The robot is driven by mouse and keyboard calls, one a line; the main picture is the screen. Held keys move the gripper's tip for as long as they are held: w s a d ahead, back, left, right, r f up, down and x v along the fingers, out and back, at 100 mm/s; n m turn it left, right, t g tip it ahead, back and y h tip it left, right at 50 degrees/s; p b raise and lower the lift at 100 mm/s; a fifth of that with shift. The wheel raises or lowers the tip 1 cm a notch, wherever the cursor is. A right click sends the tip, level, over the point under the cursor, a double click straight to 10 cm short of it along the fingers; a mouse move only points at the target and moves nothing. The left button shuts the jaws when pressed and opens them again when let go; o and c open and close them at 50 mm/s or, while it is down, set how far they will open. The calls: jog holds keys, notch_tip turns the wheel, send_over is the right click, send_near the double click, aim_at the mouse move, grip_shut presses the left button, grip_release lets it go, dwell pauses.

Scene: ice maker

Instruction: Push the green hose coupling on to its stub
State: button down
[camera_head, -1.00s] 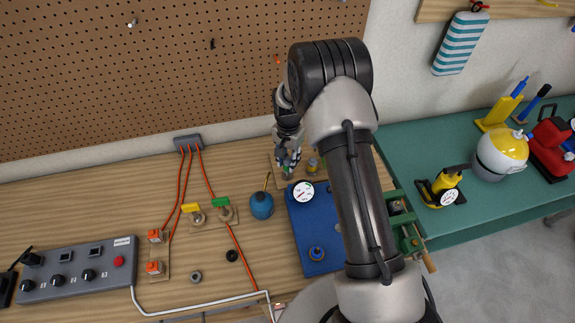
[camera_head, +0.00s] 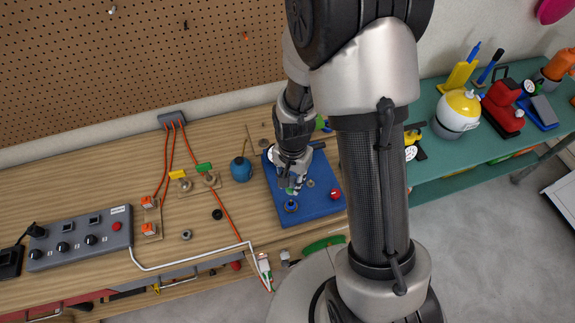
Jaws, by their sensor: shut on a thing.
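My gripper (camera_head: 291,184) points down over the blue board (camera_head: 316,208) and is shut on a small green piece, which looks like the green hose coupling (camera_head: 292,191); the fingers cover most of it. A blue round fitting (camera_head: 291,205) stands on the board just in front of the gripper. A small grey metal fitting (camera_head: 311,183) stands just right of it. I cannot tell which of these is the stub, or whether the coupling touches anything.
A red knob (camera_head: 335,194) is at the board's right side. A blue round bulb (camera_head: 241,169) stands left of the board. My arm hides part of the bench.

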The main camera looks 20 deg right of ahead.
jog(key=b, duration=0.5)
send_over(291, 201)
jog(key=shift+f, duration=3.2)
jog(key=shift+f+b, duration=1.3)
jog(key=shift+f, duration=0.2)
jog(key=c, duration=1.2)
grip_release()
notch_tip(291, 201, up, 11)
jog(key=shift+f, duration=0.15)
jog(key=shift+r, duration=0.7)
